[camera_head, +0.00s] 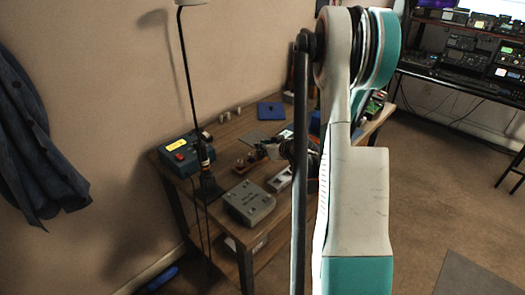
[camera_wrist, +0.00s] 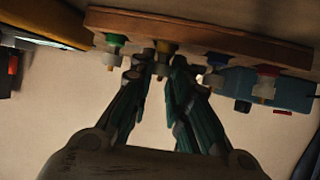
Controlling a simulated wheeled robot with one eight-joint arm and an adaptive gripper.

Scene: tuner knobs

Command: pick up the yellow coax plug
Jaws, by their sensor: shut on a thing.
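The yellow coax plug (camera_wrist: 163,47) sits at a wooden strip (camera_wrist: 205,36) near the top of the wrist view. My gripper (camera_wrist: 161,72) has its two dark green fingers around the yellow plug's lower part and is shut on it. A green plug (camera_wrist: 115,40) is just left of it, a blue plug (camera_wrist: 214,59) just right, and a red plug (camera_wrist: 267,71) further right, all on the strip. The yellow plug still appears against the strip; I cannot tell whether it is seated. In the head view my gripper (camera_head: 268,150) is small over the desk, and its plug cannot be made out.
A grey box (camera_head: 250,203) stands at the desk's front. A blue box with a yellow label (camera_head: 185,153) and a black lamp (camera_head: 207,185) stand at the left. A blue pad (camera_head: 271,111) lies at the back. My arm hides the desk's right part.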

